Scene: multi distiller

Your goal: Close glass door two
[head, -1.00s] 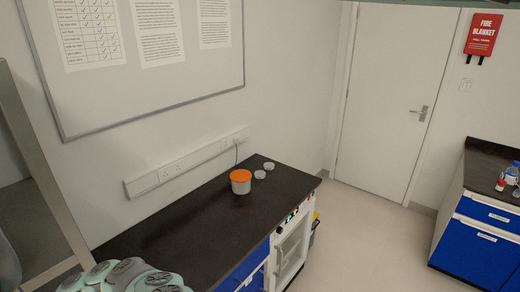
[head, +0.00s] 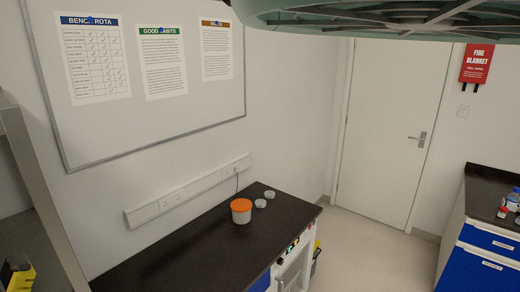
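No label marks glass door two, so I cannot tell which door it is. A white under-bench appliance (head: 293,262) at the end of the dark bench has a front door seen edge-on and cut off by the bottom of the head view. I cannot tell whether that door is open or shut. At the far left, a metal-framed panel (head: 45,200) stands tilted in the picture. My gripper is not in view.
The dark bench (head: 190,262) holds a white tub with an orange lid (head: 241,210) and two small dishes (head: 265,198). A yellow and black object (head: 18,277) shows at bottom left. A blue-drawered counter (head: 482,250) stands right. Floor (head: 375,255) between is clear.

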